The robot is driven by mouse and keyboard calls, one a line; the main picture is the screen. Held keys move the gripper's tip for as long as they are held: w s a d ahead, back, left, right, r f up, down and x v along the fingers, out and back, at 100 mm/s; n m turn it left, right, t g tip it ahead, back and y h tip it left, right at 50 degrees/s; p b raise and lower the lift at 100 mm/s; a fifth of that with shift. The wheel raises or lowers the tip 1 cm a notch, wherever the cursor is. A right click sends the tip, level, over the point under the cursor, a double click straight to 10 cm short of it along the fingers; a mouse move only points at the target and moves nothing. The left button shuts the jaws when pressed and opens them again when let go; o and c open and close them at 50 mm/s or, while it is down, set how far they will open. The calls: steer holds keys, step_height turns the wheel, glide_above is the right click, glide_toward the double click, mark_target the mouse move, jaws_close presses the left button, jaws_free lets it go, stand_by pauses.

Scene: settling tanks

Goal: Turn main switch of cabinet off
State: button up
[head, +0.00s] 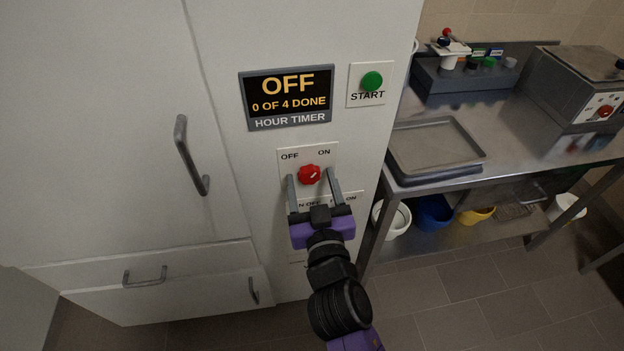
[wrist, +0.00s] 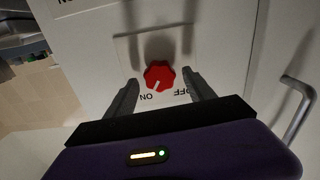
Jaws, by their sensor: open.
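A red rotary knob (head: 309,174) sits on a white plate on the cabinet (head: 230,220), under the labels OFF at left and ON at right. Its pale pointer mark is turned to the upper right, towards ON. The wrist view shows the knob (wrist: 159,75) upside down, with the mark towards ON. My gripper (head: 311,175) is open, with one finger on each side of the knob and gaps between. How deep the fingertips reach cannot be told. A second plate (head: 351,198) with OFF and ON labels is below, partly hidden by my gripper.
A timer display (head: 288,97) above reads OFF, 0 OF 4 DONE. A green START button (head: 372,81) is at its right. A door handle (head: 190,155) projects at left. A steel table (head: 520,150) with a tray (head: 435,148) stands at right, with buckets below.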

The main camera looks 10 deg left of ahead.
steer(key=shift+c, duration=0.2)
jaws_close()
steer(key=shift+n, duration=0.3)
steer(key=n, duration=0.2)
steer(key=shift+a+n, duration=0.1)
steer(key=shift+n, duration=0.3)
steer(key=n+p, duration=0.1)
steer(key=n, duration=0.2)
steer(key=shift+n, duration=0.3)
steer(key=n+p, duration=0.1)
steer(key=n, duration=0.3)
steer(key=shift+a, duration=0.1)
steer(key=shift+f+n+p, duration=0.15)
steer(key=shift+n+p, duration=0.4)
steer(key=shift+n, duration=0.85)
